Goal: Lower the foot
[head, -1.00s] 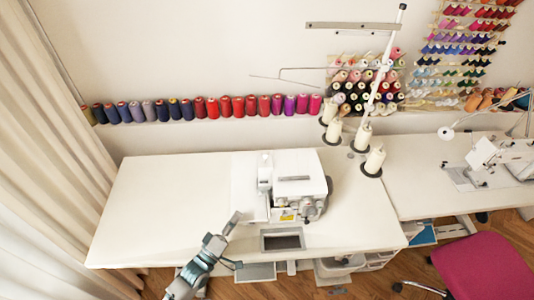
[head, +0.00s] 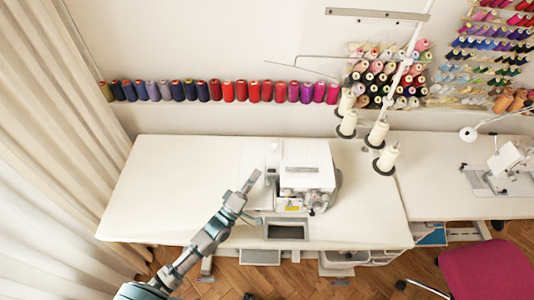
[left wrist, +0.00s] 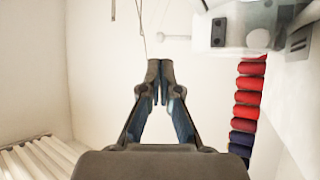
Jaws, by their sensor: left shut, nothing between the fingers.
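A white sewing machine (head: 303,168) stands on the white table (head: 185,190). Its presser foot is too small to make out in the head view. My left gripper (head: 254,176) is shut and empty, just left of the machine and close to its left side; I cannot tell whether they touch. In the left wrist view the gripper (left wrist: 160,68) has its fingers together, with part of a white machine body (left wrist: 240,25) at the upper right, apart from the fingertips in the picture. My right gripper is not in view.
A row of coloured thread spools (head: 215,91) runs along the wall behind the table. White thread cones (head: 377,132) and a tall thread stand (head: 412,50) are behind the machine on the right. The table's left part is clear. A magenta chair (head: 488,268) stands at the lower right.

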